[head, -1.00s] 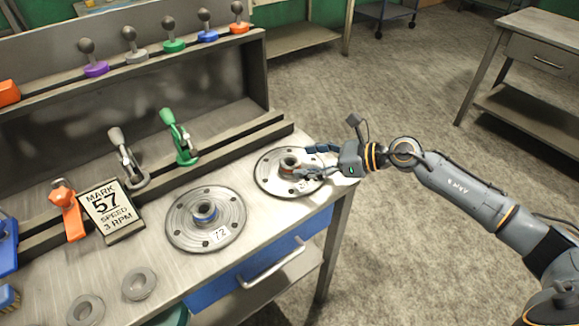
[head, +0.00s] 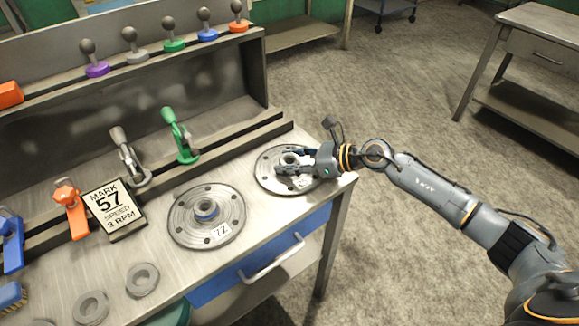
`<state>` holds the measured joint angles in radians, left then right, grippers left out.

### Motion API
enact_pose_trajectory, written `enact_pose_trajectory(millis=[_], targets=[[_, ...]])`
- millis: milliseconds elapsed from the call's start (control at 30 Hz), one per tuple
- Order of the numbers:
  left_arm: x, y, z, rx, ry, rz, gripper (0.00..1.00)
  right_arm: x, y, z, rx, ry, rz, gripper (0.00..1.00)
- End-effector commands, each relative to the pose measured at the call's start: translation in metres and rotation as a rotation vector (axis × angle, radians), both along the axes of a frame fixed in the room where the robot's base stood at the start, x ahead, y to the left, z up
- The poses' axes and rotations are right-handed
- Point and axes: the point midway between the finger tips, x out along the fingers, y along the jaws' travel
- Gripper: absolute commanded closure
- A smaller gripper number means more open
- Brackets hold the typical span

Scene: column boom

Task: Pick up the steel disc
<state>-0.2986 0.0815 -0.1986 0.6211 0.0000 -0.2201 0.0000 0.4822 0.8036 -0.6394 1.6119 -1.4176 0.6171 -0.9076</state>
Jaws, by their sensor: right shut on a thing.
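Two round steel discs with bolt holes lie flat on the bench top. The right steel disc (head: 266,181) is near the bench's right end, its raised hub partly hidden by my right gripper (head: 285,163). That gripper is shut on this disc at its hub, reaching in from the right. The disc looks flat on the bench; I cannot see a gap under it. Its number label is mostly covered. The left disc (head: 180,217) carries the label 72 and a blue ring on its hub; nothing touches it. My left gripper is not in view.
A sign (head: 111,203) reads MARK 57, SPEED 3 RPM. Green (head: 181,137) and grey (head: 128,158) clamps stand along the rail behind the discs. Loose grey rings (head: 142,279) lie at front left. Knobs line the upper shelf. Open floor lies right of the bench.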

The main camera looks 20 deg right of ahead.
Motion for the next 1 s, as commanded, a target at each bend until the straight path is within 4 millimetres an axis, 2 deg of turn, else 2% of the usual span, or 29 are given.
enact_pose_trajectory(millis=[367,567,767,867,1000], targets=[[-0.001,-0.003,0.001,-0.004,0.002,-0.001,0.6,0.002,0.0,0.006,0.004,-0.008,-0.002,1.0],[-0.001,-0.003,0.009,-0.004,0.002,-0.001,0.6,0.002,0.0,0.017,0.004,-0.009,-0.001,1.0],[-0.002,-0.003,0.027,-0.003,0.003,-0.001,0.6,0.002,0.0,0.041,0.004,-0.01,-0.001,1.0],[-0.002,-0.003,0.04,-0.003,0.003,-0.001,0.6,-0.008,-0.005,0.054,0.002,-0.007,-0.001,1.0],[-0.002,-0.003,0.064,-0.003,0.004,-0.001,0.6,-0.028,-0.013,0.081,0.002,-0.006,-0.001,1.0]])
